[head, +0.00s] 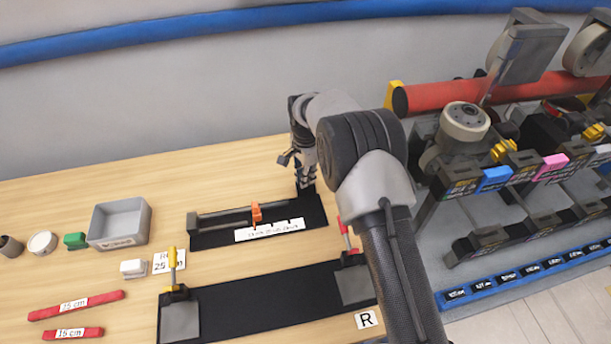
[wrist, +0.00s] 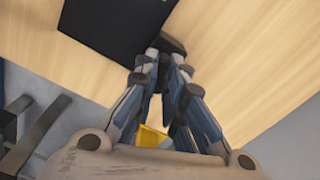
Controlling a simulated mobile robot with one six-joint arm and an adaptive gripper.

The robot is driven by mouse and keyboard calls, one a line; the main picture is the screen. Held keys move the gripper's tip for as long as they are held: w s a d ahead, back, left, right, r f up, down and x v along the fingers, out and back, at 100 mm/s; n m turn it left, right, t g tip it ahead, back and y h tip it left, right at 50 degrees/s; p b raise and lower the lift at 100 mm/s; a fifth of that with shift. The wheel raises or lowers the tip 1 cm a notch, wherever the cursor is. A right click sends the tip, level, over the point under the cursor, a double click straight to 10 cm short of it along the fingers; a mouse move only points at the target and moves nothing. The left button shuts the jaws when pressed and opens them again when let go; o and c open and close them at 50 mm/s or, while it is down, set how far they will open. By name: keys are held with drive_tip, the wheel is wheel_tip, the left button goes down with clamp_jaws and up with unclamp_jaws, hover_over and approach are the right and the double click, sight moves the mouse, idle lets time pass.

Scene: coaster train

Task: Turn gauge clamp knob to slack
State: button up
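The gauge is a black board (head: 216,238) on the wooden table, with a dark rail, an orange upright piece (head: 256,214) and a white scale strip (head: 270,231). My gripper (head: 305,184) points down at the board's right end, well right of the orange piece. In the wrist view, the fingertips (wrist: 164,66) are close together beside a corner of a black board (wrist: 112,28). A small dark block (wrist: 172,43) shows at the tips. I cannot tell whether it is the clamp knob or whether the fingers grip it. No knob is clearly visible elsewhere on the gauge.
In front lies a black mat (head: 260,300) with a yellow-handled clamp (head: 173,265) and a red-handled clamp (head: 346,237). A grey bin (head: 119,222) and red strips (head: 76,305) are on the left. A machine with a red roller (head: 480,92) stands on the right.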

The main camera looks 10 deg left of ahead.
clamp_jaws()
